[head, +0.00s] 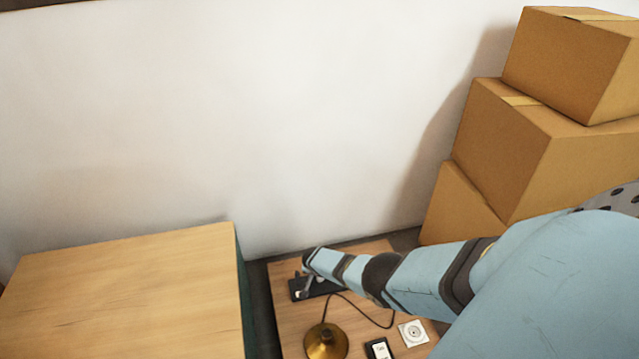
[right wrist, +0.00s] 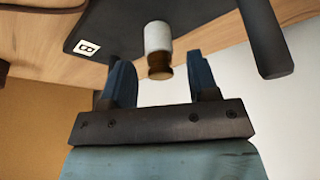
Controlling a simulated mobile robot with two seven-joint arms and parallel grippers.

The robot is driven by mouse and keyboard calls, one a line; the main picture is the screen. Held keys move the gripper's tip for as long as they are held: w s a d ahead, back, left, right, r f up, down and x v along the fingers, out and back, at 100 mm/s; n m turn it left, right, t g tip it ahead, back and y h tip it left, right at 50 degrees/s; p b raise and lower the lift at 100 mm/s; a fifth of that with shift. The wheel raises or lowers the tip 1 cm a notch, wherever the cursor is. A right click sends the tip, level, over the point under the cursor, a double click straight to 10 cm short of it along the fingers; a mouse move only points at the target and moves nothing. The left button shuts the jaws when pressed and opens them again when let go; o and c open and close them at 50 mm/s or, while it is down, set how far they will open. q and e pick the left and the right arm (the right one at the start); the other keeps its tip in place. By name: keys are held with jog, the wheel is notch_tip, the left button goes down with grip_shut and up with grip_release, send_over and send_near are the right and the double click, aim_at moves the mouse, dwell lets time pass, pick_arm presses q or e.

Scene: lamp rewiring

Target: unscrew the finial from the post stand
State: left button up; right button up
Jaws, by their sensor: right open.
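The post stand is a dark flat plate (right wrist: 118,22) with a small white label, and a dark post (right wrist: 262,40) shows at the right of the right wrist view. A white cylinder with a brass-brown end, apparently the finial (right wrist: 158,66), sticks out from the plate in that view. My right gripper (right wrist: 159,78) is open, one finger on each side of the brass-brown end, with gaps visible. In the head view the dark plate (head: 326,289) lies on the small wooden table, and my right arm reaches over it and hides part of it. My left gripper is not in view.
Cardboard boxes (head: 510,130) are stacked at right. A wooden cabinet (head: 130,290) stands at left.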

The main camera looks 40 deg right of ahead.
jog(key=c, duration=1)
jog(key=o, duration=0.3)
jog(key=shift+c, duration=1.3)
jog(key=shift+s+d+r+n+t+p, duration=0.1)
jog(key=shift+n+t+p, duration=0.2)
jog(key=shift+n, duration=0.4)
jog(key=n+t+y, duration=0.1)
jog(key=n, duration=0.3)
jog(key=shift+d, duration=0.1)
jog(key=shift+n+t+y, duration=0.3)
jog(key=shift+n+y, duration=0.4)
jog(key=shift+n, duration=0.6)
